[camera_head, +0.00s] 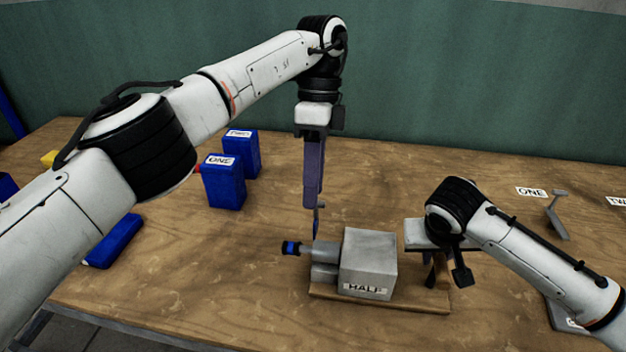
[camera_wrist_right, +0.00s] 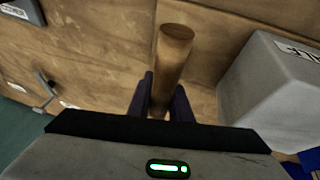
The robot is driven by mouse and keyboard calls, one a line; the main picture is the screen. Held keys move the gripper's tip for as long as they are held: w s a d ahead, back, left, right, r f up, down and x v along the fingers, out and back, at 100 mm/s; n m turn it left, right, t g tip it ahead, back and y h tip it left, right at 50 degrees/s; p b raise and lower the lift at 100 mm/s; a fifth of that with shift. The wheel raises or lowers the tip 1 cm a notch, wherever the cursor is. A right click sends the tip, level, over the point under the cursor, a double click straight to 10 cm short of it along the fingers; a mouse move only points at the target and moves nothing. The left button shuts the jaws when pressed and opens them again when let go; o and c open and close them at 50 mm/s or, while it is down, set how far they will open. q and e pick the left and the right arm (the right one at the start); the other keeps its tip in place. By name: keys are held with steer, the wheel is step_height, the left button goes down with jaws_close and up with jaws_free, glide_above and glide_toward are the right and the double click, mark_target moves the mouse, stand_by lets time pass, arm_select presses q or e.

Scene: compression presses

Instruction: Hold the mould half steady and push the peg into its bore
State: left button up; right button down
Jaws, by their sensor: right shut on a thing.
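The mould half is a grey block (camera_head: 368,262) with a HALF label, on a wooden base board (camera_head: 335,300). Two grey cylinders (camera_head: 325,250) stick out of its left face. A black and blue peg-like end (camera_head: 291,248) shows at the upper one; how deep it sits is hidden. My left gripper (camera_head: 317,230) points down just above that cylinder, seen edge-on, so its opening is unclear. My right gripper (camera_wrist_right: 162,100) is shut on an upright wooden post (camera_wrist_right: 172,50) right of the block; the block also shows in the right wrist view (camera_wrist_right: 268,85).
Two blue boxes (camera_head: 222,182) (camera_head: 242,150), labelled ONE and TWO, stand at the left back. A blue item (camera_head: 112,243) lies at the left. A grey bracket (camera_head: 557,213) and a ONE label (camera_head: 531,191) are at the right. The table in front of the board is clear.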

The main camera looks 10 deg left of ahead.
arm_select(q)
steer(key=shift+r, duration=0.3)
steer(key=shift+c, duration=0.4)
